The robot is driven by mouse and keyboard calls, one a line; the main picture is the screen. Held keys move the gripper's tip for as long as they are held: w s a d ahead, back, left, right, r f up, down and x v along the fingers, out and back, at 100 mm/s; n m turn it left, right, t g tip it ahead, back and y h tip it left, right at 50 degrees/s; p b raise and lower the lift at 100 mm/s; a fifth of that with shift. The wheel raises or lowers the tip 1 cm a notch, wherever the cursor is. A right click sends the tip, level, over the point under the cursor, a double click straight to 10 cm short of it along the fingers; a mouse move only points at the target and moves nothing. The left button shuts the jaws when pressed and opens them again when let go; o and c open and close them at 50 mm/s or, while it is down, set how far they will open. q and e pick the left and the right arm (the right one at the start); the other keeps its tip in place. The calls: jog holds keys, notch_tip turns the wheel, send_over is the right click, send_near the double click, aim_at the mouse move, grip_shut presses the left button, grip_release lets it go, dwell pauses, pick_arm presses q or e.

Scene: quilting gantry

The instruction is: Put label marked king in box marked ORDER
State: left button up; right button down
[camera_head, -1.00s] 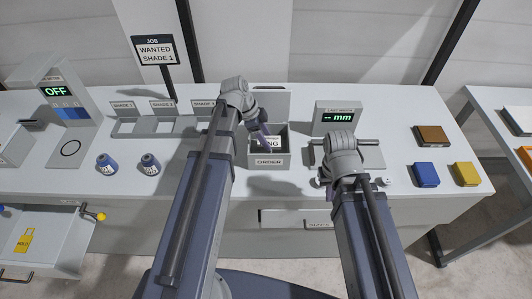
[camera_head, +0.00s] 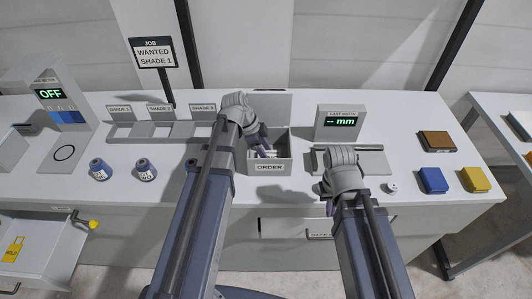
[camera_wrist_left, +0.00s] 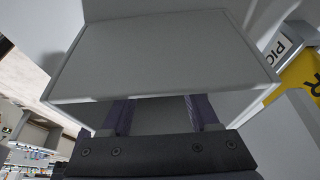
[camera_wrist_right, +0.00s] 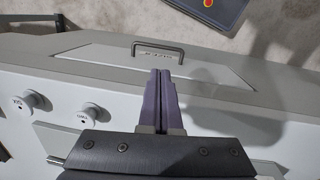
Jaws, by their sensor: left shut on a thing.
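The grey box marked ORDER (camera_head: 269,167) stands at the middle of the table's front. My left gripper (camera_head: 262,148) reaches into its open top. It is shut on a pale plate, the king label (camera_head: 264,154), which shows only in part behind the box's front wall; its text is not readable now. In the left wrist view the plate's plain grey face (camera_wrist_left: 160,55) fills the middle, in front of the fingers. Whether it touches the box floor is hidden. My right gripper (camera_wrist_right: 160,75) is shut and empty, pointing down by the table's front edge.
A caliper-like gauge with a display (camera_head: 341,122) stands right of the box. Blue (camera_head: 433,180), yellow (camera_head: 475,179) and brown (camera_head: 437,141) blocks lie further right. Two spools (camera_head: 100,169) and a shade rack (camera_head: 160,131) are on the left. An open drawer (camera_head: 40,245) juts out at front left.

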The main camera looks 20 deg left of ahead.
pick_arm(q)
jog(key=o, duration=1.3)
jog(key=shift+f, duration=0.1)
jog(key=shift+o, duration=0.2)
jog(key=shift+p+v, duration=0.85)
jog(key=shift+v, duration=0.05)
jog(key=p+v, duration=1)
jog(key=v, duration=0.1)
jog(key=s+d+f+n+g+y, duration=0.1)
jog(key=s+d+n+y, duration=0.4)
jog(key=s+d+n, duration=0.6)
jog(key=shift+s+d+f+y, duration=0.45)
jog(key=shift+s+d, duration=0.7)
jog(key=shift+d, duration=1.5)
jog(key=shift+f+h, duration=0.15)
jog(key=shift+h, duration=0.1)
